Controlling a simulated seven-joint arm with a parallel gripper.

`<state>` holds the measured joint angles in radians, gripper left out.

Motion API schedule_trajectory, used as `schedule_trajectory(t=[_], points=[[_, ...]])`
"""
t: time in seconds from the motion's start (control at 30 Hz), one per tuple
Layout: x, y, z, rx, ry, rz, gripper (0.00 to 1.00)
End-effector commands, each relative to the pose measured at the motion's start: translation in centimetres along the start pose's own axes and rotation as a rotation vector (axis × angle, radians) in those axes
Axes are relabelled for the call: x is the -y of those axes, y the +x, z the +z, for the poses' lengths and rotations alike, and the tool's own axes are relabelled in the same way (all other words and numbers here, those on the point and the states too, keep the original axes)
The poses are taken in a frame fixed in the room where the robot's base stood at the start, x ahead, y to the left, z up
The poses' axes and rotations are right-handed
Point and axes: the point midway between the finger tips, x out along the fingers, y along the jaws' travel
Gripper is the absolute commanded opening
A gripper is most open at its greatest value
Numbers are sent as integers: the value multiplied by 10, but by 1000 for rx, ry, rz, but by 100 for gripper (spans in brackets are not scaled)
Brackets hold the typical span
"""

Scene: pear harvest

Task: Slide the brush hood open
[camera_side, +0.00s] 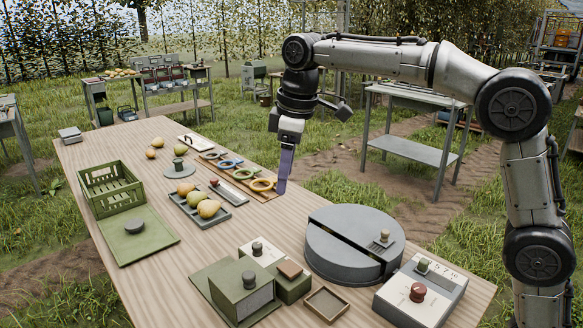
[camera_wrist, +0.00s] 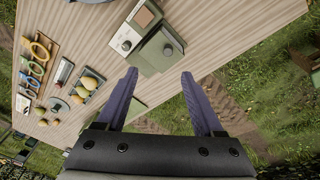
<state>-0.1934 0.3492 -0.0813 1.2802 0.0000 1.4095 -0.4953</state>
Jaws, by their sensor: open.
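A green box-like hood (camera_side: 228,284) with a dark knob (camera_side: 249,280) and a grey ribbed front stands near the table's front edge in the side view; I take it for the brush hood. A flat green plate extends to its left. My gripper (camera_side: 282,188) has purple fingers pointing down, high above the table and behind the hood in the side view. In the wrist view my gripper (camera_wrist: 160,76) is open, with nothing between its fingers.
A green box with a white-topped panel and knob (camera_side: 258,249) stands beside the hood. A large grey drum (camera_side: 340,262) and a control box with a red knob (camera_side: 417,292) are to the right. A pear tray (camera_side: 222,218) and green crate (camera_side: 112,204) are to the left.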

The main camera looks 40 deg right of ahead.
Motion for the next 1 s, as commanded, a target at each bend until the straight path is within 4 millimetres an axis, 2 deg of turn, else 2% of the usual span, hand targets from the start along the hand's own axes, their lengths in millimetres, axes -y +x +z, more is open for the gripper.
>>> schedule_trajectory(t=[0.27, 0.57, 0.63, 0.77, 0.9, 1.0], points=[[1, -10, 11, -11, 13, 8, 69], [1, -11, 11, -12, 11, 8, 69], [-2, -12, 5, -17, 8, 11, 69], [-4, 16, -19, 18, -17, -12, 69], [0, 64, -47, 74, -53, -47, 69], [5, 95, -60, 111, -74, -69, 69]])
